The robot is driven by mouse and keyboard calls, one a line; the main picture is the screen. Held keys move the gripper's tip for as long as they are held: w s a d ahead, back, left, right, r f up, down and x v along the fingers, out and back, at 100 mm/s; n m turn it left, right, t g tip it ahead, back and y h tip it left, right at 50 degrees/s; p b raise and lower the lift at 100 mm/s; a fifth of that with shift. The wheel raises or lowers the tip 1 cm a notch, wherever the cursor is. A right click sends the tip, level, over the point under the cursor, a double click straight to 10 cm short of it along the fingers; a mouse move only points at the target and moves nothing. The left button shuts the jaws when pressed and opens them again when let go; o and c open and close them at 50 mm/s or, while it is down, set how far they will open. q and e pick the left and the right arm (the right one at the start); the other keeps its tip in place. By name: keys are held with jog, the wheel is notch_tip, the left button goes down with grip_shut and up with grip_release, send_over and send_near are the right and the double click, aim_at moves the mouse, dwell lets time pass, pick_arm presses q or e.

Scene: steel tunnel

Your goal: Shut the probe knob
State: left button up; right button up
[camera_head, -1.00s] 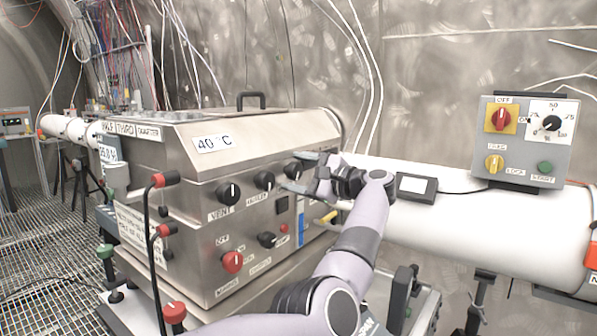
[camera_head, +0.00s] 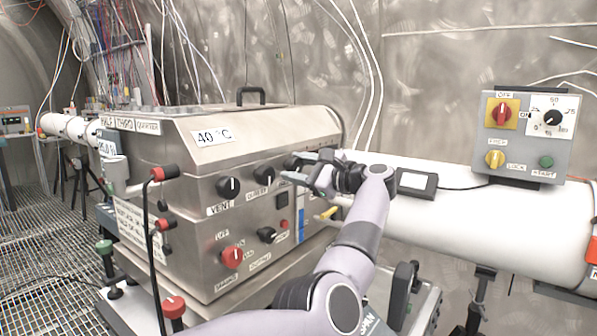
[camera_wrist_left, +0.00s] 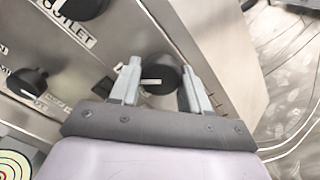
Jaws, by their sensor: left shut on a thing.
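A black round knob (camera_head: 291,163) sits at the right end of the upper row on the steel box's front; its label is hidden, so I cannot read whether it says probe. In the left wrist view the knob (camera_wrist_left: 160,75) shows a white pointer line lying nearly level in that picture. My left gripper (camera_head: 291,167) reaches it from the right. In the wrist view the grey fingers of my left gripper (camera_wrist_left: 156,88) stand on both sides of the knob, shut on it. My right gripper is not in view.
The steel box (camera_head: 195,255) also bears a VENT knob (camera_head: 228,187), an OUTLET knob (camera_head: 264,176), a red knob (camera_head: 232,257) and a lower black knob (camera_head: 267,235). A yellow lever (camera_head: 327,214) sticks out below my gripper. A white pipe (camera_head: 450,225) runs behind my arm.

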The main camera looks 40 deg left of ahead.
pick_arm(q)
jog(key=m, duration=0.2)
jog(key=shift+m, duration=0.4)
jog(key=m, duration=0.3)
jog(key=shift+s+m, duration=0.1)
jog(key=shift+m, duration=0.2)
jog(key=m+p, duration=0.1)
jog(key=m, duration=0.2)
jog(key=shift+m, duration=0.3)
jog(key=m+p, duration=0.1)
jog(key=m, duration=0.2)
jog(key=shift+s+m, duration=0.1)
jog(key=shift+m, duration=0.3)
jog(key=m+p, duration=0.2)
jog(key=m, duration=0.2)
jog(key=shift+r+p, duration=0.15)
jog(key=shift+p, duration=0.2)
jog(key=m+p, duration=0.2)
jog(key=m, duration=0.3)
jog(key=shift+s, duration=0.1)
jog(key=m+p, duration=0.1)
jog(key=m, duration=0.1)
jog(key=shift+m, duration=1.7)
